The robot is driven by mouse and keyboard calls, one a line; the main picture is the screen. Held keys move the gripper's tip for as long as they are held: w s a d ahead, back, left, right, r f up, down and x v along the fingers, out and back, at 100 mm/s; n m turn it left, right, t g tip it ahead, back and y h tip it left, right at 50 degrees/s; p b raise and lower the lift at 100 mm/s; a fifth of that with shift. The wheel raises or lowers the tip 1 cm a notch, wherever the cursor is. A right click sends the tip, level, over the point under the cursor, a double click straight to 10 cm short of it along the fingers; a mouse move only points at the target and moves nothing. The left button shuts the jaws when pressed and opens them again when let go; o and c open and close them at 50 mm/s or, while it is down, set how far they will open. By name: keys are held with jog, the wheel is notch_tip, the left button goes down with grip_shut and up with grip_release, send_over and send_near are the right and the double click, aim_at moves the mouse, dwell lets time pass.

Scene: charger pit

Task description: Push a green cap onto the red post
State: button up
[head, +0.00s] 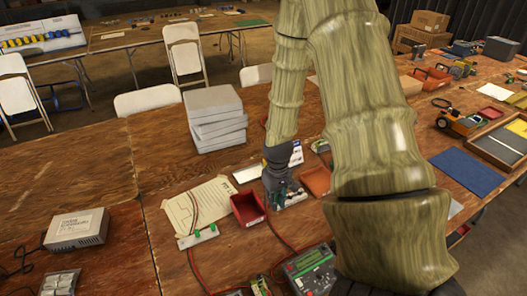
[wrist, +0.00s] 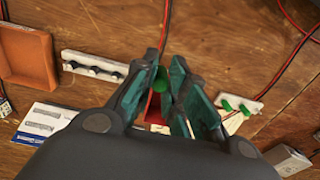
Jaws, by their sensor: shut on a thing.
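My gripper (head: 283,192) is over the table, close to a white strip (head: 293,199). In the wrist view its teal fingers (wrist: 165,88) are closed on a green cap (wrist: 160,78). Two more green caps (wrist: 235,107) sit on a white strip to the right; this strip also shows in the head view (head: 199,237), left of the gripper. Another white strip (wrist: 93,67) with several dark knobs lies left of the fingers. I cannot make out a red post. A red patch behind the fingers may be the red bin (head: 247,209).
An orange tray (wrist: 25,52) lies beyond the dark-knobbed strip. Red and black wires (wrist: 167,20) run across the wood. A green-faced meter (head: 308,265) stands in front, and grey slabs (head: 214,115) are stacked behind. My arm hides part of the table.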

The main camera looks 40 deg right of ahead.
jog(key=s+d+p, duration=0.2)
jog(key=d+p, duration=0.1)
jog(key=d, duration=2.1)
jog(key=s+d+p, duration=0.3)
jog(key=d, duration=2.1)
jog(key=shift+f, duration=0.25)
jog(key=shift+s, duration=0.2)
jog(key=shift+d+r, duration=0.1)
